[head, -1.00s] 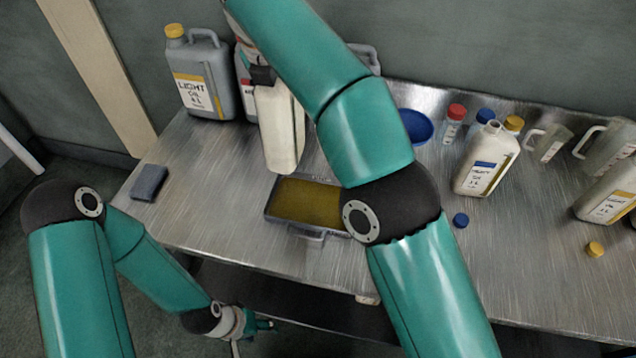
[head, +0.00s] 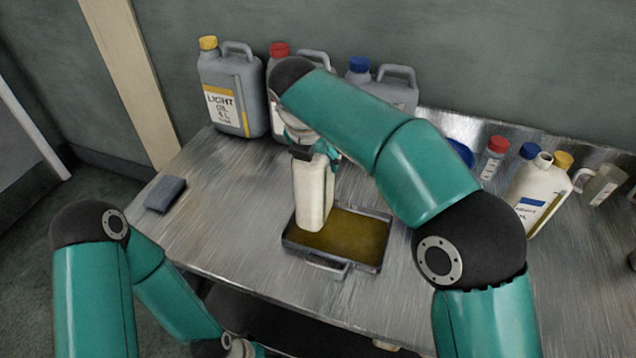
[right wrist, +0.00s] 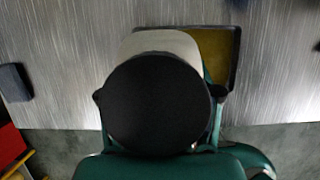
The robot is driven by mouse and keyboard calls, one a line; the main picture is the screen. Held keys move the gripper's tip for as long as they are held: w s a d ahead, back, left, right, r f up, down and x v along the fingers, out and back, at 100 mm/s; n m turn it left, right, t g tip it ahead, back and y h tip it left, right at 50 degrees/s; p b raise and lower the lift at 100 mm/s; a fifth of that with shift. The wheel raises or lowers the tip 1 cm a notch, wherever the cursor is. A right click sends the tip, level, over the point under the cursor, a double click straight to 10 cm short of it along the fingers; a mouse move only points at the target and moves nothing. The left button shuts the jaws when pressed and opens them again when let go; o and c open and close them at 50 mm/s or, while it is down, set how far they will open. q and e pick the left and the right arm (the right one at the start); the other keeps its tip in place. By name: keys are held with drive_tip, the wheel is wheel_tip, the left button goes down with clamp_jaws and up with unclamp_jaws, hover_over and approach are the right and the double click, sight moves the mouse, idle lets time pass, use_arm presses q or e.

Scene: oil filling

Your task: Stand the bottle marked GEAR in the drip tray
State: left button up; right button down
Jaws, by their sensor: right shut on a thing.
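A cream bottle (head: 311,197) is upright in my right gripper (head: 316,155), which is shut on its upper part. No GEAR marking shows on the side facing the head view. The drip tray (head: 384,246), dark-rimmed with a yellow-brown floor, lies flat on the bench. The bottle's base is at the tray's left end; I cannot tell whether it touches the floor. In the right wrist view the bottle's pale shoulder (right wrist: 160,42) shows behind a black round part, with the tray (right wrist: 236,45) beside it.
Grey jugs stand along the wall, including one marked LIGHT (head: 228,104). A white bottle with a blue-topped label (head: 533,197) and small capped containers stand at the right. A dark block (head: 165,194) lies at the bench's left edge. The bench between block and tray is clear.

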drive_tip(key=shift+f+b, duration=0.4)
drive_tip(key=shift+f, duration=2.1)
drive_tip(key=shift+c, duration=1.1)
unclamp_jaws()
drive_tip(key=shift+f, duration=0.1)
drive_tip(key=shift+s, duration=0.1)
drive_tip(key=p+v, duration=0.1)
drive_tip(key=v, duration=1.1)
